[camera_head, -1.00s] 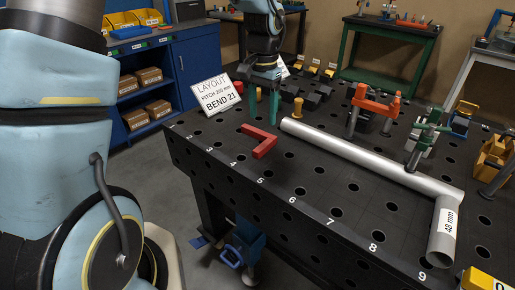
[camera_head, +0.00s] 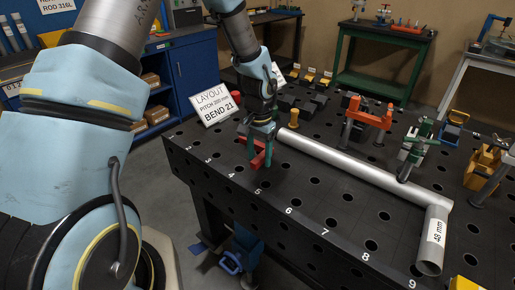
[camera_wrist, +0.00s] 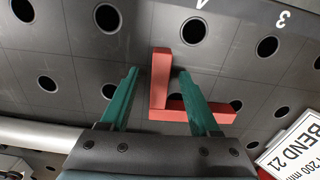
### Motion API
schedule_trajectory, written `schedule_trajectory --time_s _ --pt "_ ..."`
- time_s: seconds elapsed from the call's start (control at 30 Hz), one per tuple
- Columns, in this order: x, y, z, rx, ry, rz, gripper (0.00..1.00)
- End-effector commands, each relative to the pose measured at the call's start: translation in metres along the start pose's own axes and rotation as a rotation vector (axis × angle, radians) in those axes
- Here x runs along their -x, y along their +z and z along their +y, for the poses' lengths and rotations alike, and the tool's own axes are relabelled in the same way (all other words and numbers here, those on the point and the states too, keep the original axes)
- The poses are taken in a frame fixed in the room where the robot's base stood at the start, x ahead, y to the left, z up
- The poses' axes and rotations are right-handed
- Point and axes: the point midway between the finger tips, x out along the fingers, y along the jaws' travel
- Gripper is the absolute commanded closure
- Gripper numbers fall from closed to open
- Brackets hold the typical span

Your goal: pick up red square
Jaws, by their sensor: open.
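The red square (camera_head: 258,160) is an L-shaped red piece lying on the black perforated table, near its front edge by the numbers 4 and 5. In the wrist view the red square (camera_wrist: 162,85) shows one arm between my gripper's fingers and the other arm running right, passing by the right finger. My gripper (camera_head: 260,152) points down over it, with green fingers spread apart. In the wrist view the gripper (camera_wrist: 158,75) is open, and the fingers do not close on the piece. In the head view the fingers partly hide the piece.
A long grey pipe (camera_head: 350,165) with an elbow lies just right of my gripper. A yellow peg (camera_head: 294,117) stands behind. A "BEND 21" sign (camera_head: 213,105) stands at the left edge. Orange (camera_head: 368,113) and green clamps (camera_head: 415,145) stand beyond the pipe.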

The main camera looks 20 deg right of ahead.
Motion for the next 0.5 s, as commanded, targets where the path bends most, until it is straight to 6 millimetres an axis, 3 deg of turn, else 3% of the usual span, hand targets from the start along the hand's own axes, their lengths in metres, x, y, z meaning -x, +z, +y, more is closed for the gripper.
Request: schedule_trajectory --time_s 0.17,0.5 --pt "-0.0002 -0.0002 -0.0001 0.000 0.000 0.001 0.38" --pt "0.0000 -0.0002 -0.0001 0.000 0.000 0.001 0.76"
